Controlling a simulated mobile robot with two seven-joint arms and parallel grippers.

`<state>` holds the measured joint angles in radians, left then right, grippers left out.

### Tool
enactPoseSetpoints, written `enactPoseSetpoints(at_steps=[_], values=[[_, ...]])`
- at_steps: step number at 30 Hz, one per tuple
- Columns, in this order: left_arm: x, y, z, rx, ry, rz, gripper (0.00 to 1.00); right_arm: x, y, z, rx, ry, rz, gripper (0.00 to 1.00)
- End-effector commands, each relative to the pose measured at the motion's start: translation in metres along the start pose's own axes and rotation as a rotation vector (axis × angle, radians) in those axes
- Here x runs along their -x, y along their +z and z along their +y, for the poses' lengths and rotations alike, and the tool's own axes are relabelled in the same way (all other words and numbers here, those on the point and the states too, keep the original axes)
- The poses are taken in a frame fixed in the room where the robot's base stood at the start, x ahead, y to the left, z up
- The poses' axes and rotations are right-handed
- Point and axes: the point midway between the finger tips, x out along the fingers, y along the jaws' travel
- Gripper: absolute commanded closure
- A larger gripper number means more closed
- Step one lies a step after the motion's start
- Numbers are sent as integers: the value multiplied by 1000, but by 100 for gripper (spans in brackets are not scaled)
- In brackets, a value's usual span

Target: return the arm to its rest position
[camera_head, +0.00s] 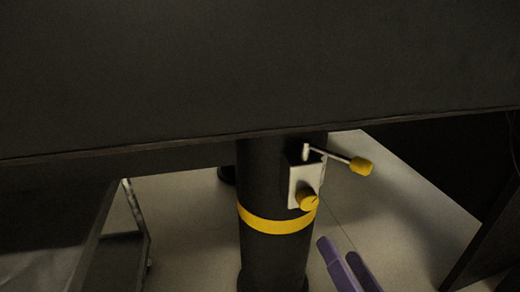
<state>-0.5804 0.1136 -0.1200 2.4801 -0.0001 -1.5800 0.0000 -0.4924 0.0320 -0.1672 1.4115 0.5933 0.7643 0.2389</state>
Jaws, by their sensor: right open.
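My right gripper (338,249) shows at the bottom, right of centre. Only its two purple fingers are in the picture, pointing up and to the left. They stand apart with nothing visible between them. The rest of the gripper and the right arm are cut off by the lower edge. My left gripper and arm are out of view.
A wide dark panel (250,70) fills the upper half. Below it stands a dark column (262,190) with a yellow band, and a pale bracket (305,184) with yellow knobs. A metal frame (137,215) is at left, a dark panel (490,240) at right. Pale floor (410,205) lies between.

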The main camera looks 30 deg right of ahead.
Motion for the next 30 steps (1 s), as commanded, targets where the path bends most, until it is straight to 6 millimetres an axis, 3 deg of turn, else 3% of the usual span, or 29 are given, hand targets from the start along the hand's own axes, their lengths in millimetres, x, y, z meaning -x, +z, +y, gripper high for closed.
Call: enactPoseSetpoints(at_steps=[11,18,24,30], values=[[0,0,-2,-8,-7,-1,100,-5,7,-7,11,-15,-51,30],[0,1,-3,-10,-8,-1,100,-12,52,-51,183,-109,-432,30],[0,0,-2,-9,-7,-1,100,15,70,-60,460,-123,-792,30],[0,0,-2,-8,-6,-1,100,54,50,-41,722,-31,-1072,30]])
